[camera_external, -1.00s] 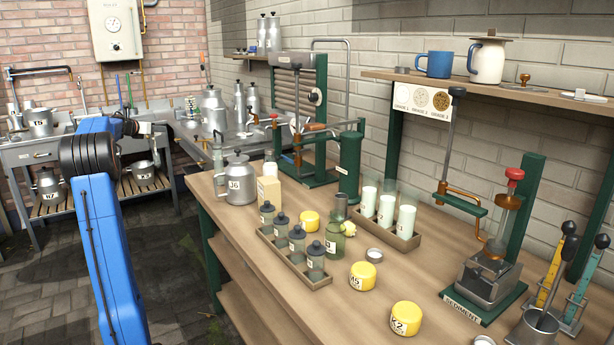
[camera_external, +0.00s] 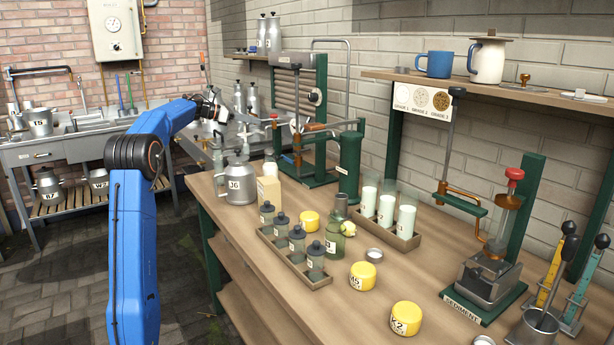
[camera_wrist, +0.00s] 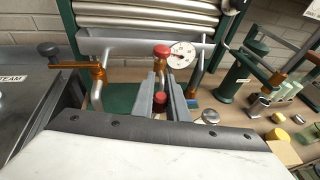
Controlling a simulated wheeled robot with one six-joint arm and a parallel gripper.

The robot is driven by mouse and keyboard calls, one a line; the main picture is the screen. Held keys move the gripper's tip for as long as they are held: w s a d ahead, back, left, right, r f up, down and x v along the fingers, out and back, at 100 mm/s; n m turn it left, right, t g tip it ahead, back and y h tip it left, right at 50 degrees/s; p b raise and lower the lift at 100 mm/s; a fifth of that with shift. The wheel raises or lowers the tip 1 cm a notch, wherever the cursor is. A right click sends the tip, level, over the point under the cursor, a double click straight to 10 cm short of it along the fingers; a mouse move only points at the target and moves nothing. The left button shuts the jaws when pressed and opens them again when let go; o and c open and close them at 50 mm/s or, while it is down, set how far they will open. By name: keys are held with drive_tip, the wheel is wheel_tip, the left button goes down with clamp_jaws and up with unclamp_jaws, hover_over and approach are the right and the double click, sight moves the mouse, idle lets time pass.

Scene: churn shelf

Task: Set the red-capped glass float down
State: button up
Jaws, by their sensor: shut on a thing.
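My gripper (camera_wrist: 166,92) points forward over the metal bench in the wrist view, its grey fingers close together. A small red cap (camera_wrist: 160,98) shows between the fingers. It appears to be the cap of the glass float; the glass below it is hidden by the fingers. In the external view my gripper (camera_external: 216,112) is small and far off, near the green-framed apparatus at the back, and the float cannot be made out there.
A red knob (camera_wrist: 162,50) and a dial gauge (camera_wrist: 182,54) stand just beyond my gripper. An orange-and-grey pipe fitting (camera_wrist: 97,72) is to the left. The wooden bench (camera_external: 240,222) holds a can (camera_external: 236,184), bottles and yellow-lidded jars.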

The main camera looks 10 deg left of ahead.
drive_tip(key=s+d+m+g+h, duration=0.1)
drive_tip(key=s+d+m+g, duration=0.1)
drive_tip(key=d, duration=0.5)
wheel_tip(320, 180, down, 10)
drive_tip(key=shift+w+r, duration=0.15)
drive_tip(key=shift+w, duration=0.05)
drive_tip(key=o, duration=0.8)
drive_tip(key=v, duration=1.2)
drive_tip(key=shift+w, duration=0.1)
